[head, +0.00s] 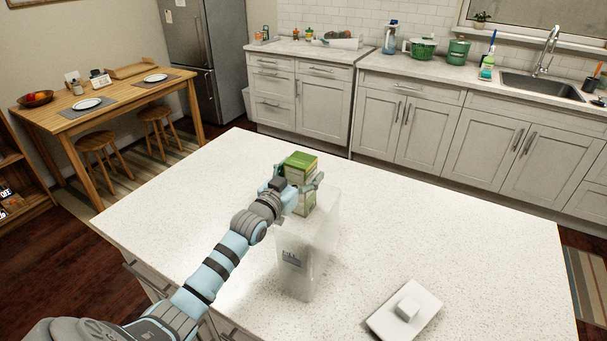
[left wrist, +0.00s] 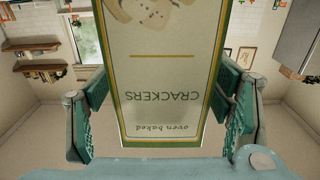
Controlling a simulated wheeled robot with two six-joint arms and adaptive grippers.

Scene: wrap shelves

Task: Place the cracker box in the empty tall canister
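The cracker box (head: 302,161) is green and white. It is between the fingers of my left gripper (head: 298,184), which look shut on it. In the left wrist view the box (left wrist: 165,75) shows its "CRACKERS" print upside down, with both fingers (left wrist: 165,110) at its sides. The clear tall canister (head: 310,250) stands on the counter just in front of the box in the head view. It looks empty. The box's lower part shows beside or behind the canister's upper edge. I cannot tell how far the box is from the counter. My right gripper is not in view.
A white lid with a square knob (head: 390,322) lies on the speckled white counter (head: 480,240), right of the canister. The counter's right side and far left are clear. A dining table (head: 110,110) and kitchen cabinets (head: 430,130) stand beyond.

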